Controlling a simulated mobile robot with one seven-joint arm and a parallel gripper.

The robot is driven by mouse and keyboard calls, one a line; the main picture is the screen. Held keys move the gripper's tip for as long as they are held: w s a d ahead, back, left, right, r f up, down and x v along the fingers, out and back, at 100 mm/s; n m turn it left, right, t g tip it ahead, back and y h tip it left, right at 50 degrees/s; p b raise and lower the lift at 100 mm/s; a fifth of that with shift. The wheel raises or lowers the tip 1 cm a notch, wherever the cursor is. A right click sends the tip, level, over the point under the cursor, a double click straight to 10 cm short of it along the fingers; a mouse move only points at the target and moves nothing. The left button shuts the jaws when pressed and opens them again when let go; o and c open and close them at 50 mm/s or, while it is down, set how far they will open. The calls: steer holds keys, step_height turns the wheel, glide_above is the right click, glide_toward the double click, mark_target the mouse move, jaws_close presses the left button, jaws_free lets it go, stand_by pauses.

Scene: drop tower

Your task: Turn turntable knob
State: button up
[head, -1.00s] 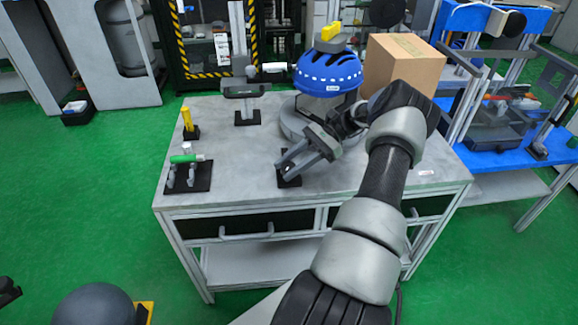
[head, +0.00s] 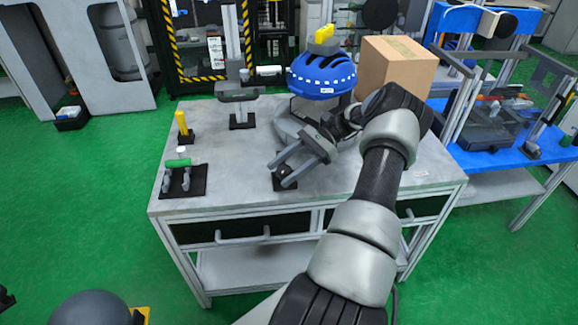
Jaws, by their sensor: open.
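The turntable knob (head: 284,172) is a small dark ball on a black base plate (head: 285,184) near the front middle of the grey table. My gripper (head: 280,172) is open, with its two fingers pointing down and left around or just above the knob. I cannot tell whether the fingers touch it. The round grey turntable (head: 287,131) stands behind my gripper and is partly hidden by it.
A cardboard box (head: 395,66) stands behind my arm. At the left of the table are a green-handled tool on a black plate (head: 182,180) and a yellow upright piece (head: 182,123). A grey stand (head: 241,105) is at the back.

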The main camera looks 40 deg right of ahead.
mark_target(287, 168)
steer(key=v, duration=0.6)
steer(key=shift+d, duration=0.25)
steer(key=shift+s+d+r, duration=0.1)
steer(key=shift+d+r, duration=0.05)
steer(key=shift+d, duration=0.2)
